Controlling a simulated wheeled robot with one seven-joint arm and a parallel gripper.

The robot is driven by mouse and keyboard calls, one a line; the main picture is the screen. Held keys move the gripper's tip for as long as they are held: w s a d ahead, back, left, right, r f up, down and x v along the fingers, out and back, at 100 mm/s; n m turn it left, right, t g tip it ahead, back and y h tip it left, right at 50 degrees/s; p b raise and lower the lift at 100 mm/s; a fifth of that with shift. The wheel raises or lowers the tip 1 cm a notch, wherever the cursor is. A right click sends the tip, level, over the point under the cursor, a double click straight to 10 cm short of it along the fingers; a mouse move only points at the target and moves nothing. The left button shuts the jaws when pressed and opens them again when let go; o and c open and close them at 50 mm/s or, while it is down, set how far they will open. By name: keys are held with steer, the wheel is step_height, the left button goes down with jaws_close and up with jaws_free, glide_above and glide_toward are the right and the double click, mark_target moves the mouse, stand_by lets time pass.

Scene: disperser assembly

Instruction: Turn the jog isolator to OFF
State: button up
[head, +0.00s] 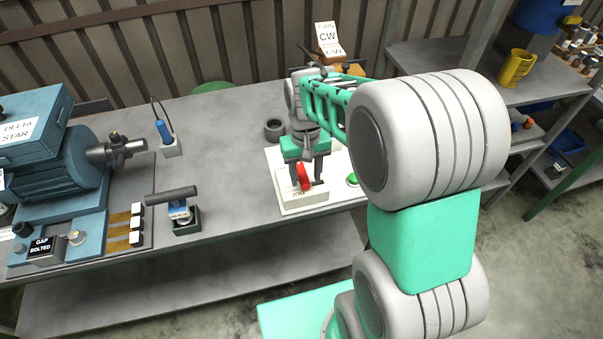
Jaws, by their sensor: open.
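The jog isolator (304,198) is a white box on a pale board (334,198) near the right part of the bench's front edge. Its red handle (303,177) stands up from the top of the box. My gripper (304,181) is open and points down at the isolator, with its dark fingers close around the red handle. I cannot tell whether the fingers touch it. The lettering on the box front is too small to read fully, and my arm hides part of the board behind.
A green button (352,180) sits right of the isolator. A dark ring (274,130) lies behind it. A blue tool in a stand (164,130), a black-handled device (180,212) and a blue motor (60,165) stand to the left. The bench (235,205) between is clear.

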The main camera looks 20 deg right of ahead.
mark_target(301, 170)
steer(key=w+r, duration=0.4)
steer(key=r, duration=0.1)
steer(key=shift+w, duration=0.25)
step_height(301, 170, down, 8)
steer(key=shift+r+p, duration=0.15)
steer(key=shift+p, duration=0.65)
jaws_close()
